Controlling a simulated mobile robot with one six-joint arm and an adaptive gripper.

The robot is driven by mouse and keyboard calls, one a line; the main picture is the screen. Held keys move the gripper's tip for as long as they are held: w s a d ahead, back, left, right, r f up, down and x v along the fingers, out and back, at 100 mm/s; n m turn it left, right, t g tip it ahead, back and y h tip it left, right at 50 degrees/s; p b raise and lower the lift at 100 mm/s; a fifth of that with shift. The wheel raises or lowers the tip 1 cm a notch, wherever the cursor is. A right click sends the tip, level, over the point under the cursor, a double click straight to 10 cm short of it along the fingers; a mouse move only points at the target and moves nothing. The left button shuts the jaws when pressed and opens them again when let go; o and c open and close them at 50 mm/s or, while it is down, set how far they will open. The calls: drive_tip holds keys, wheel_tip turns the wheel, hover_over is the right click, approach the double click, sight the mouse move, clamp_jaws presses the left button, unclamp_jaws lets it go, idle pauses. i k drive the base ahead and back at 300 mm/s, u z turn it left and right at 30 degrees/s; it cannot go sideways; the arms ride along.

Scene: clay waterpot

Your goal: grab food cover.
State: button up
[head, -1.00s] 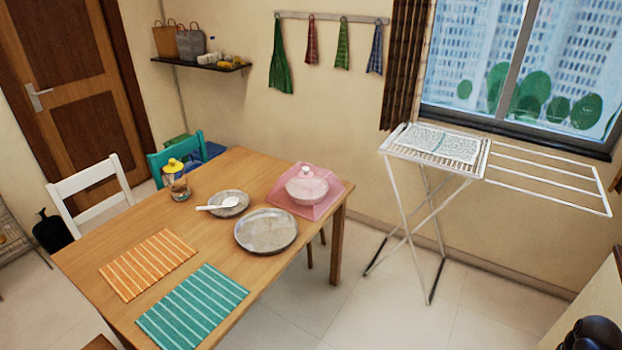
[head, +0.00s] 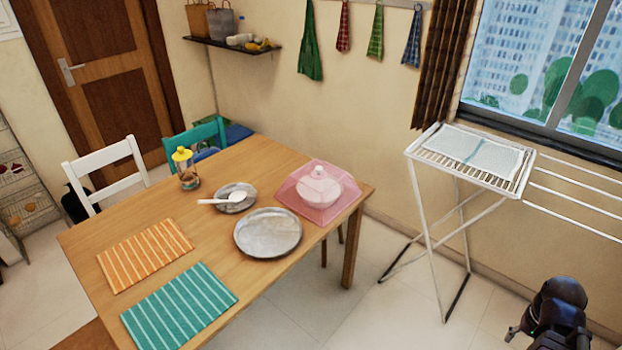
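A pink see-through food cover (head: 295,196) stands on the far right corner of the wooden table (head: 262,160). A pale lidded bowl (head: 319,187) shows through it, under the cover. My gripper (head: 552,330) is at the lower right edge of the head view, black and partly cut off. It is far from the cover, out over the floor. Its fingertips are not clear, so I cannot tell if it is open or shut.
A metal plate (head: 267,233), a bowl with a white spoon (head: 236,197), a yellow-lidded jar (head: 186,170) and two striped mats share the table. A white drying rack (head: 430,185) stands right of it. Floor between them is clear.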

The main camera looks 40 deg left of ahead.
sight(319, 173)
drive_tip(key=u, duration=0.45)
drive_tip(key=i, duration=0.55)
drive_tip(key=u, duration=0.8)
drive_tip(key=i, duration=0.7)
drive_tip(key=u, duration=0.4)
